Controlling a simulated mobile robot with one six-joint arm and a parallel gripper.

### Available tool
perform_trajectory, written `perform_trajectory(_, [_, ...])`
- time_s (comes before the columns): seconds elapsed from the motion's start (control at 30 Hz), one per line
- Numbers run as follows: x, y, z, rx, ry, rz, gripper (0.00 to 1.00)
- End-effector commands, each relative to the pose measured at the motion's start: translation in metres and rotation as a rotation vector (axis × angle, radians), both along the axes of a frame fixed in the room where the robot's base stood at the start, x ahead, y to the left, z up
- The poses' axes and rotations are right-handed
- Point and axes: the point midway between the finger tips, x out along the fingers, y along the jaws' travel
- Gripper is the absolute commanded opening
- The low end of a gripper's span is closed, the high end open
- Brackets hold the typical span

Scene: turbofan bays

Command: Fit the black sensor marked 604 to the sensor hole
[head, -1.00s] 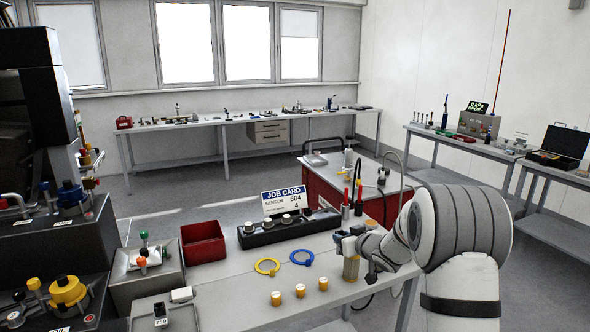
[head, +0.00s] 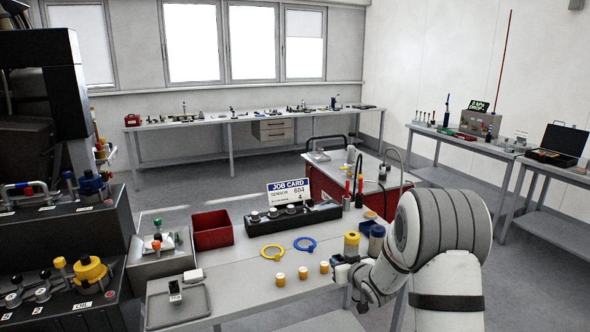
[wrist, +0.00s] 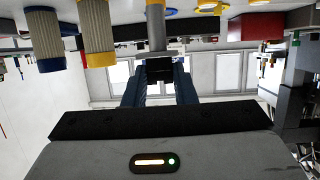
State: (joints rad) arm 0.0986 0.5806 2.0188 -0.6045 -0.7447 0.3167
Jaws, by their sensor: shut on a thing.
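My gripper (wrist: 158,88) is shut on a black part (wrist: 158,70) in the wrist view, where the scene appears upside down. A grey cylinder (wrist: 156,30) is in line with that black part, on the table side; I cannot tell whether they are one piece. No marking on it is readable. In the head view my gripper (head: 343,272) is low at the table's right front edge, and what it holds is hidden. The job card (head: 289,192) reads sensor 604. I cannot make out the sensor hole.
Yellow-ended (head: 351,244) and blue-ended (head: 376,240) cylinders stand close beside my gripper. Several small yellow-and-white caps (head: 303,272), yellow (head: 272,252) and blue (head: 305,244) rings, a red bin (head: 212,230) and a black rack (head: 292,220) occupy the table. Dark equipment (head: 65,240) stands left.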

Motion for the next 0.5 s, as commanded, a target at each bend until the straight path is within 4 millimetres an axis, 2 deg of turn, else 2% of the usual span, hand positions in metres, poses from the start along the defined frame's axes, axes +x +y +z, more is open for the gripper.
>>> perform_trajectory(0.13, [-0.023, 0.006, -0.038, 0.002, 0.010, -0.066, 0.01])
perform_trajectory(0.3, [-0.060, -0.001, -0.081, -0.002, 0.011, -0.190, 0.01])
perform_trajectory(0.5, [-0.094, -0.015, -0.111, -0.002, 0.005, -0.303, 0.01])
